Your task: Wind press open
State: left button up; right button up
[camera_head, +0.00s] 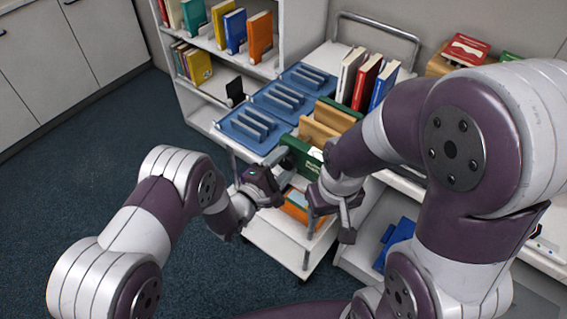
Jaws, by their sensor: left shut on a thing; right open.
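The press (301,154) stands on the trolley top, with green end plates and tan wooden boards (319,131) between them. The near green plate carries white lettering. My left gripper (281,167) is at the near left end of the press, shut on what seems to be its handle. The fingers and wrist hide most of that part. My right gripper (328,221) is open and empty, pointing down in front of the trolley, lower than the left one. My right arm hides the right end of the near plate.
Blue slotted trays (254,128) lie in a row left of the press. Upright books (366,82) stand behind it. An orange item (297,208) sits low in the trolley, and a blue object (397,238) lies lower right. Dark carpet (95,160) is clear at left.

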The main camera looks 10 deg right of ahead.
pick_arm(q)
jog(key=shift+f, duration=0.15)
jog(key=o, duration=1)
jog(key=shift+o, duration=0.2)
jog(key=v, duration=1.2)
jog(key=shift+s+a, duration=0.3)
